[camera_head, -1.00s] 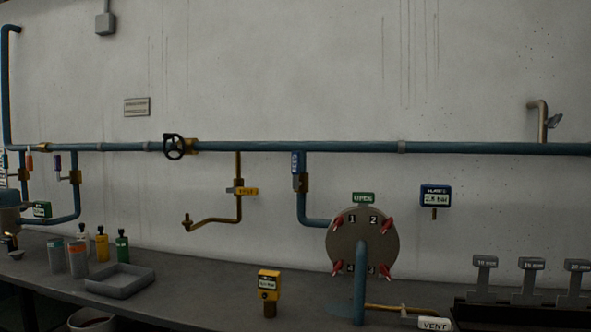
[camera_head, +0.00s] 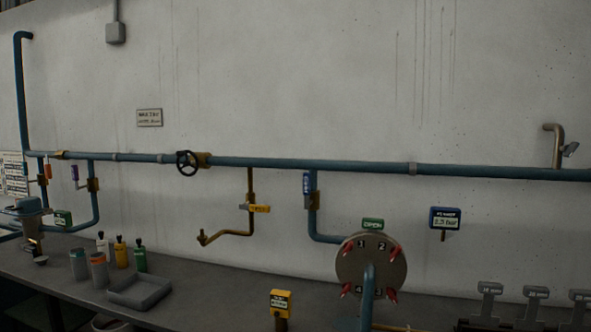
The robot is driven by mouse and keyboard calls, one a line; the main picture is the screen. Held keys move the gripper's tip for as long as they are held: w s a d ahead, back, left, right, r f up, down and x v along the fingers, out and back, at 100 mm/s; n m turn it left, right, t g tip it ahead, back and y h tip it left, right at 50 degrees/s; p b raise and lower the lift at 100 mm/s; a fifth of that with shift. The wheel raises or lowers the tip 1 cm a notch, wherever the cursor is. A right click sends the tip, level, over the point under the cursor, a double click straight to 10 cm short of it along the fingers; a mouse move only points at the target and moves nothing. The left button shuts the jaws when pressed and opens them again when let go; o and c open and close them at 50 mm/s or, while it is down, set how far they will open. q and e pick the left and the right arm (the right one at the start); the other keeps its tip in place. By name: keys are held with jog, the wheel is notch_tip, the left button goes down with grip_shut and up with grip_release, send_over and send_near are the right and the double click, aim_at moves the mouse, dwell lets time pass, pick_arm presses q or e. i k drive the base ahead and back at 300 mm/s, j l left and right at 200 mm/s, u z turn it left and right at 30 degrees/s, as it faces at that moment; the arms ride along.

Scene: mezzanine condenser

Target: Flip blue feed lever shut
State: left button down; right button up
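A blue lever (camera_head: 307,184) with a small white label sits on a brass valve (camera_head: 314,200) on the short blue drop pipe (camera_head: 316,226) right of centre. The lever stands upright, in line with that pipe. The pipe runs down and right to a round flanged cover (camera_head: 371,262) with red clamps and a green "OPEN" sign (camera_head: 373,224) above it. The lever's label is too small to read. Neither of my grippers shows in this view.
A long blue pipe (camera_head: 350,164) with a black handwheel (camera_head: 187,163) crosses the wall. A yellow lever (camera_head: 256,208), an orange lever (camera_head: 48,171) and a purple lever (camera_head: 75,172) are left. The bench holds bottles, a grey tray (camera_head: 139,290) and a yellow gauge (camera_head: 280,301).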

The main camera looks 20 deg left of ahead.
aim_at(307, 175)
jog(key=i+j+u, duration=0.1)
jog(key=i+u, duration=0.15)
jog(key=i, duration=0.4)
jog(key=i+u, duration=0.25)
jog(key=i, duration=0.4)
jog(key=i+l+u, duration=0.25)
jog(key=i, duration=0.4)
